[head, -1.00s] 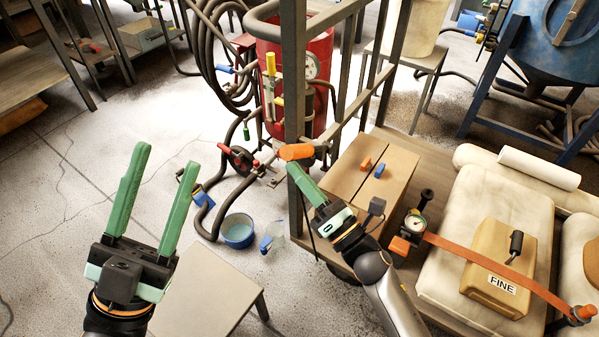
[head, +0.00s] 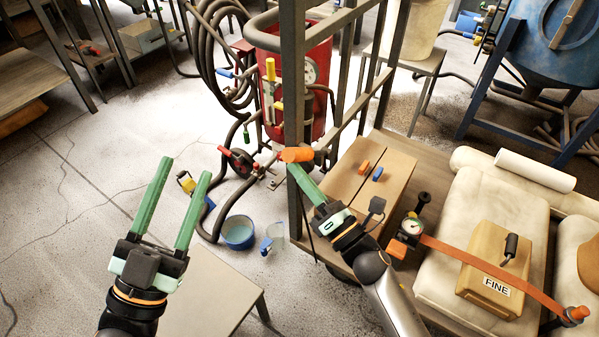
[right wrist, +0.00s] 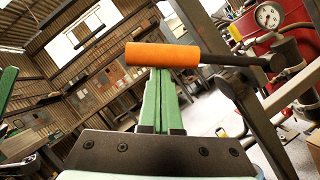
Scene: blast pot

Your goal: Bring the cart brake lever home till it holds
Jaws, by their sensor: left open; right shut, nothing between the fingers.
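The cart brake lever shows as an orange grip (head: 296,154) on a dark rod, beside the cart's upright post in the head view. In the right wrist view the orange grip (right wrist: 162,54) lies across the tips of my right fingers, its dark rod (right wrist: 235,60) running right to a pivot on the frame. My right gripper (head: 302,172) is shut with nothing between its fingers; its tips are at the grip, and I cannot tell whether they touch. My left gripper (head: 184,168) is open and empty, left of the cart above the floor.
The cart frame (head: 293,90) stands beside the red blast pot (head: 318,60) with hoses and valves. The cart carries a cardboard box (head: 345,165), pale sacks (head: 480,235) and an orange strap (head: 480,265). A grey table (head: 215,290) and blue bowl (head: 238,232) are near my left gripper.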

